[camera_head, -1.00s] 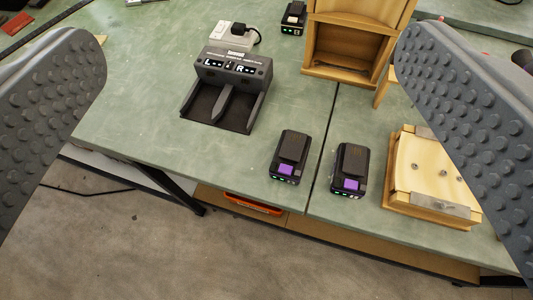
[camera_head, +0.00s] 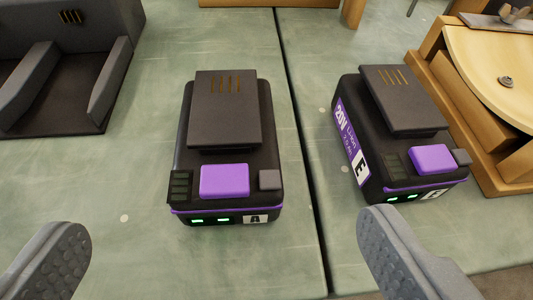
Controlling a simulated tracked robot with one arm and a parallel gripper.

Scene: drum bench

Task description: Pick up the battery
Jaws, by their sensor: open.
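Two black batteries with purple buttons stand on the green bench top. The battery marked A (camera_head: 227,135) is left of the dark seam, with green lights lit on its front. The battery marked E (camera_head: 400,130) is right of the seam, turned a little, also with green lights. My gripper (camera_head: 225,258) is open and empty. Its two grey, studded fingers are at the lower left and lower right, on the near side of battery A and apart from it. The right finger's tip shows close below battery E; I cannot tell whether they touch.
A dark charger (camera_head: 62,85) with an empty bay stands at the upper left. A wooden piece with metal fittings (camera_head: 490,95) stands at the right, close to battery E. The bench top (camera_head: 130,190) between the charger and battery A is clear.

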